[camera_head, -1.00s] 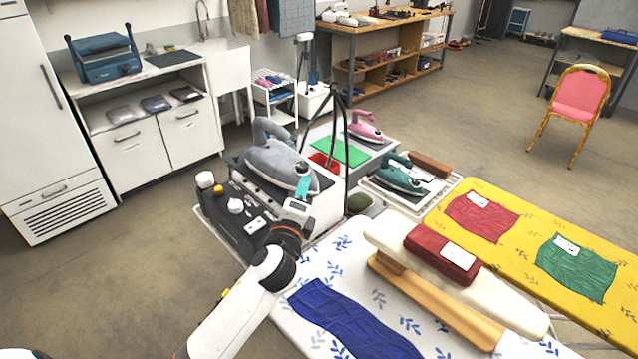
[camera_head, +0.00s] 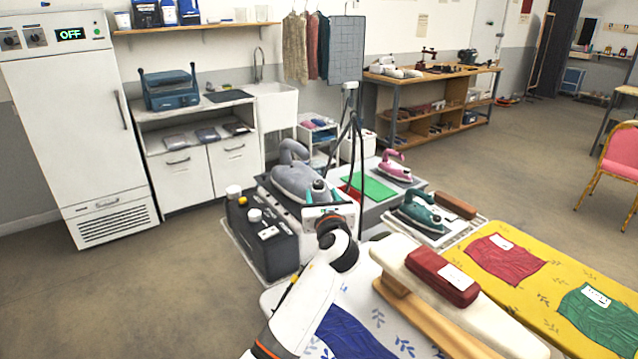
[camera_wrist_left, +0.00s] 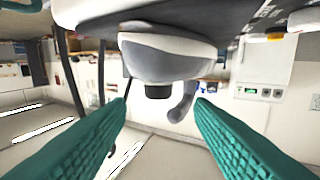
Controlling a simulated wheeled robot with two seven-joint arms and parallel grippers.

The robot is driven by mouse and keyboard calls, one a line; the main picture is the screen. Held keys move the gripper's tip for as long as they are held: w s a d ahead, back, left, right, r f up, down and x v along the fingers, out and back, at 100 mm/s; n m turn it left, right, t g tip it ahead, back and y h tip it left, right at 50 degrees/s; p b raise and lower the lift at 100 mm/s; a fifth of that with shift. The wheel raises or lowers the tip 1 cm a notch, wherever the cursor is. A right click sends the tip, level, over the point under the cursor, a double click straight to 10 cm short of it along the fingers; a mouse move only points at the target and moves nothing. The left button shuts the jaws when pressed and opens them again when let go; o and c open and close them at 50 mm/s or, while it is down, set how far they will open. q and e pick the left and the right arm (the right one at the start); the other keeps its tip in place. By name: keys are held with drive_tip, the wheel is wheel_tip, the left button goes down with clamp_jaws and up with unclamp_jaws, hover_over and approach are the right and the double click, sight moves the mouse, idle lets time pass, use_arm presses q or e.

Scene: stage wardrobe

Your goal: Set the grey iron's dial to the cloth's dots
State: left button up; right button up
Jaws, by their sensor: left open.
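The grey iron (camera_head: 297,181) rests on its stand at the centre of the head view, handle up. My left gripper (camera_head: 323,192) is open at the iron's near right end, its teal fingers partly hidden by my wrist. The left wrist view is upside down; the iron's pale body (camera_wrist_left: 165,58) shows with a dark round knob (camera_wrist_left: 158,91), seemingly its dial, between the spread fingers and untouched. Dial marks are unreadable. A red cloth (camera_head: 505,262), a green cloth (camera_head: 598,318) and a blue cloth (camera_head: 352,338) lie on the boards. Tags on red and green are too small to read.
A black unit with white knobs (camera_head: 262,240) stands left of the iron. A teal iron (camera_head: 420,214) and a pink iron (camera_head: 394,169) sit to the right. A dark cable stand (camera_head: 358,150) rises behind. A red box (camera_head: 442,276) lies on the padded board.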

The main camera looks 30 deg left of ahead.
sight(319, 186)
use_arm(q)
drive_tip(key=x, duration=0.7)
drive_tip(key=shift+d, duration=0.1)
use_arm(e)
drive_tip(key=shift+d+r, duration=0.35)
drive_tip(key=shift+d, duration=0.45)
